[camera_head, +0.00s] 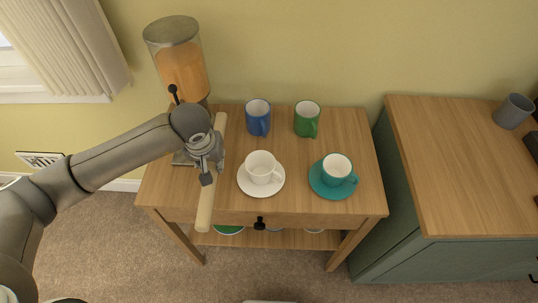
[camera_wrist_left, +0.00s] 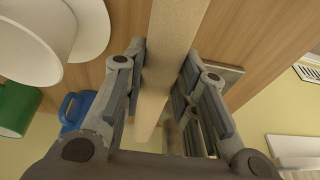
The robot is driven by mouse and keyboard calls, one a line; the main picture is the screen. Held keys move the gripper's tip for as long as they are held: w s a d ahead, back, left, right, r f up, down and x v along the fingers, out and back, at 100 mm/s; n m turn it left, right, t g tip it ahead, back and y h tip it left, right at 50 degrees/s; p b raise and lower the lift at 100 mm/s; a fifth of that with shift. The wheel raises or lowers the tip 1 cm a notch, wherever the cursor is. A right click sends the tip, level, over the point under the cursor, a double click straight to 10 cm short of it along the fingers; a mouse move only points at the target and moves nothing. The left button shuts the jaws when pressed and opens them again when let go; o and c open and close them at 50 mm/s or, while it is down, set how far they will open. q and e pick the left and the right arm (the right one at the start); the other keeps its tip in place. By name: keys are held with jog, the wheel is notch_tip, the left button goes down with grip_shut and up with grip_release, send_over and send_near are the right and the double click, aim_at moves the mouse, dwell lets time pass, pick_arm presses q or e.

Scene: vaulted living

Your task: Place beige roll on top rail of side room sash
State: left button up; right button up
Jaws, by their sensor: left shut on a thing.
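My left gripper (camera_head: 208,170) is shut on a long beige roll (camera_head: 205,210), around its middle part. The roll points toward the front of the wooden side table and shows above its left part. In the left wrist view the roll (camera_wrist_left: 174,38) runs between the two fingers (camera_wrist_left: 163,62). A white window frame (camera_head: 12,75) shows at the upper left, partly covered by a pleated cream blind. Its top rail is out of view. My right gripper is not in view.
A dispenser with orange contents (camera_head: 182,70) stands at the table's back left. A blue mug (camera_head: 257,113), a green mug (camera_head: 306,115), a white cup (camera_head: 260,166) and a teal cup (camera_head: 336,168) on saucers stand on the table (camera_head: 300,205). A green cabinet (camera_head: 440,170) stands right.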

pick_arm(q)
jog(key=w+d+r+b, duration=0.3)
jog(key=w+r, duration=0.1)
jog(key=w, duration=0.6)
jog(key=p, duration=0.1)
send_over(234, 147)
jog(key=s, duration=0.1)
jog(key=shift+h, duration=0.3)
notch_tip(234, 147, down, 5)
jog(key=shift+f, duration=0.2)
jog(key=shift+f+p, duration=0.4)
jog(key=shift+f, duration=1.7)
jog(key=o, duration=1.1)
jog(key=shift+c, duration=0.2)
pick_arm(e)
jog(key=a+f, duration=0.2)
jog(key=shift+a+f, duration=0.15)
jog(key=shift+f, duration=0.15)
